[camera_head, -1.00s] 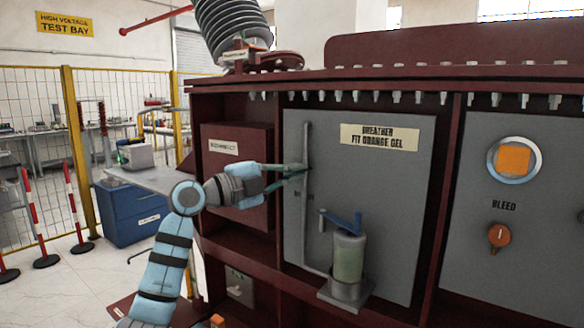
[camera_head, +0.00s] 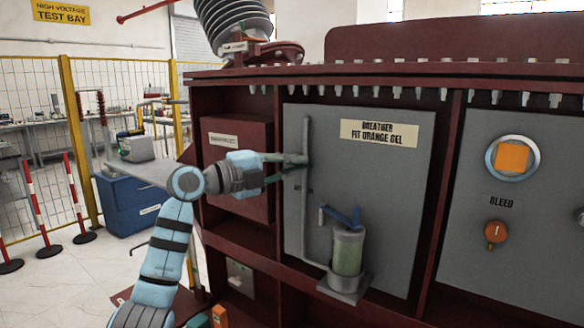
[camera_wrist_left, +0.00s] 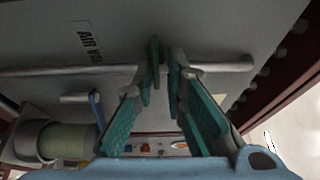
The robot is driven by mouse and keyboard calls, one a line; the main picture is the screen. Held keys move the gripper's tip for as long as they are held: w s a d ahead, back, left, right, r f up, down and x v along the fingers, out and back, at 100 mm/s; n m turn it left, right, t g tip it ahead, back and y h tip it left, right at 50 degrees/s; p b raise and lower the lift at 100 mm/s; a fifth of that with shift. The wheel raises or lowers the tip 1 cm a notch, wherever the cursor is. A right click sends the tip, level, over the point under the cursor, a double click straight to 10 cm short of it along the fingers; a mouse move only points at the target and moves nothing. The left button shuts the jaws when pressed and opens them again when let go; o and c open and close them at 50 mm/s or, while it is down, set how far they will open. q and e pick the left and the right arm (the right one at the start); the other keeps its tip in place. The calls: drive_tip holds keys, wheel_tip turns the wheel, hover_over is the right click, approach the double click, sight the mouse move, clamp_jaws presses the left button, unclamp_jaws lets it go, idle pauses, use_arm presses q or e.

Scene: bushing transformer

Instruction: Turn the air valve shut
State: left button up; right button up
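The AIR VALVE label (camera_wrist_left: 88,42), partly cut off, is on the grey panel in the left wrist view, close to a grey pipe (camera_wrist_left: 225,67). In the head view this pipe (camera_head: 306,210) runs upright along the panel's left side. My left gripper (camera_head: 304,159) reaches the pipe's upper part from the left. In the left wrist view its teal fingers (camera_wrist_left: 163,67) lie close together at the pipe, with a narrow gap between the tips. My right gripper is not in view.
A breather cup (camera_head: 348,254) with a blue lever (camera_head: 343,216) stands below the gripper on the same panel. A red cabinet box (camera_head: 235,145) is just behind my left wrist. An orange bleed knob (camera_head: 495,232) is on the right panel.

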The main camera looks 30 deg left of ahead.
use_arm(q)
drive_tip(key=shift+o, duration=0.8)
drive_tip(key=shift+w+f, duration=0.1)
drive_tip(key=shift+f, duration=0.05)
drive_tip(key=v, duration=1.1)
drive_tip(key=shift+s+a, duration=0.15)
drive_tip(key=shift+s, duration=0.25)
drive_tip(key=shift+a, duration=0.1)
